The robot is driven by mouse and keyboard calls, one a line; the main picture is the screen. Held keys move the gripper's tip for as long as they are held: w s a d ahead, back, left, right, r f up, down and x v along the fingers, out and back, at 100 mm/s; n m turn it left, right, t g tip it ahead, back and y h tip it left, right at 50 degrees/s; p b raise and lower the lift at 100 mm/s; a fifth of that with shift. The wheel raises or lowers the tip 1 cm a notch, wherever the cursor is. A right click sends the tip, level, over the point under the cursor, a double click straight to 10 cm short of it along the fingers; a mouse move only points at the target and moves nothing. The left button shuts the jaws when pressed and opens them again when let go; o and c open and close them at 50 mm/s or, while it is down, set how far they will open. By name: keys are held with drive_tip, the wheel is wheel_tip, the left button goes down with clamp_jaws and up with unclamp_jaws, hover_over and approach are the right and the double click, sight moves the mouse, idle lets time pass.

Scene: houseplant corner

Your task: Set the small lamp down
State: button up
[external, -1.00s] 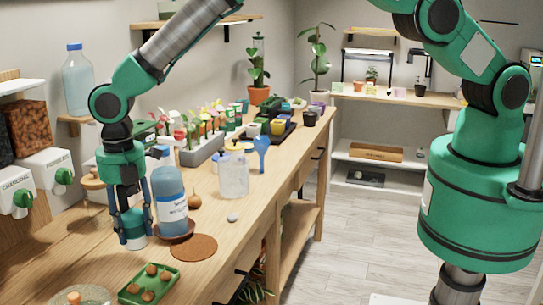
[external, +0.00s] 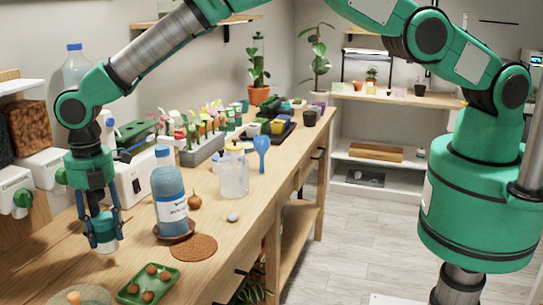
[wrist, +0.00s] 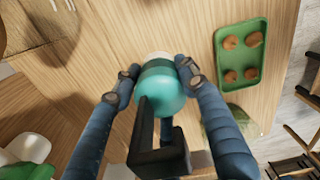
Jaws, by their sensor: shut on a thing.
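My gripper (external: 100,226) is shut on the small lamp, a short rounded teal body with a white end. The lamp (external: 106,246) hangs between the fingertips, white end down, at the left part of the wooden bench (external: 50,240). I cannot tell whether it touches the bench top or is just above it. In the wrist view the fingers (wrist: 158,78) press on both sides of the lamp (wrist: 162,100); a dark bracket covers part of it.
A green tray (external: 127,294) with several brown pellets lies nearer the camera. A blue bottle (external: 168,200) stands right of my gripper on a saucer (external: 188,234), beside a round cork mat (external: 193,248). White dispensers (external: 42,166) line the wall. Bare wood surrounds the lamp.

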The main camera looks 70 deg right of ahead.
sight(96, 194)
drive_tip(key=shift+f, duration=1.75)
drive_tip(key=shift+f, duration=0.1)
drive_tip(key=o, duration=1.5)
wheel_tip(96, 194, up, 12)
drive_tip(key=shift+r, duration=0.1)
drive_tip(key=shift+r, duration=0.1)
